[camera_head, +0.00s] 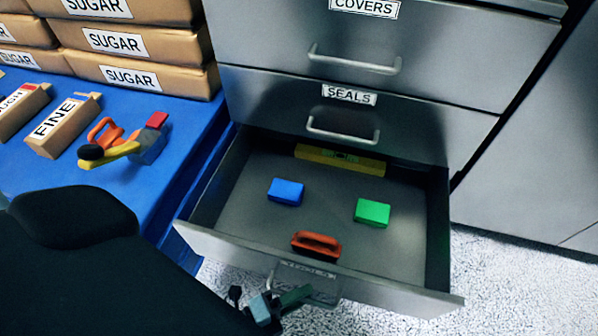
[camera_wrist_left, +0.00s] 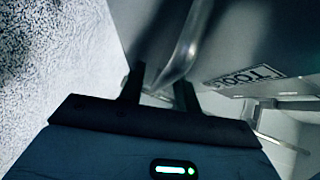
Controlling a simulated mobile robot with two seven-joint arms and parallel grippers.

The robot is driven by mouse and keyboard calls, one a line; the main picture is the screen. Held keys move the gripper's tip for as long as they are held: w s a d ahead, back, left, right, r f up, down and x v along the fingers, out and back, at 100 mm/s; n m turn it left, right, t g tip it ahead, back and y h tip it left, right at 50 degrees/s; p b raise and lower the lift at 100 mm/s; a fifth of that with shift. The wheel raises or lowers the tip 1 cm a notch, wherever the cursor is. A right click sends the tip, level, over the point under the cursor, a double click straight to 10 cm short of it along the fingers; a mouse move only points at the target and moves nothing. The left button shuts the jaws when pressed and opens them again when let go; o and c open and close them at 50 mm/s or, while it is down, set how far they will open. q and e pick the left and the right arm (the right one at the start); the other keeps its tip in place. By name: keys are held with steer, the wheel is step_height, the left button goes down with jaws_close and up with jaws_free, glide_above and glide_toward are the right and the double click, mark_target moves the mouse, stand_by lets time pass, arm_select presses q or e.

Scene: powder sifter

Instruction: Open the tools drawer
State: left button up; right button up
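The tools drawer (camera_head: 330,180) is pulled well out below the seals drawer. Its front carries a TOOLS label (camera_head: 308,270), which also shows in the left wrist view (camera_wrist_left: 258,75). Inside lie a blue block (camera_head: 286,191), a green block (camera_head: 372,212), a red-orange handled piece (camera_head: 316,244) and a yellow bar (camera_head: 340,159) at the back. My left gripper (camera_head: 266,300) is at the left end of the drawer's handle (camera_head: 333,298). In the left wrist view the handle bar (camera_wrist_left: 182,50) passes between its spread fingers (camera_wrist_left: 158,92), with a gap visible. My right gripper is out of view.
The seals drawer (camera_head: 430,130) and covers drawer (camera_head: 470,55) above are shut. A blue table (camera_head: 95,185) on the left holds sugar packs (camera_head: 150,72), smaller boxes (camera_head: 60,125) and a coloured tool (camera_head: 125,143). Speckled floor (camera_head: 520,290) is clear at right.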

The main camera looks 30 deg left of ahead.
arm_select(q)
steer(key=shift+s, duration=0.1)
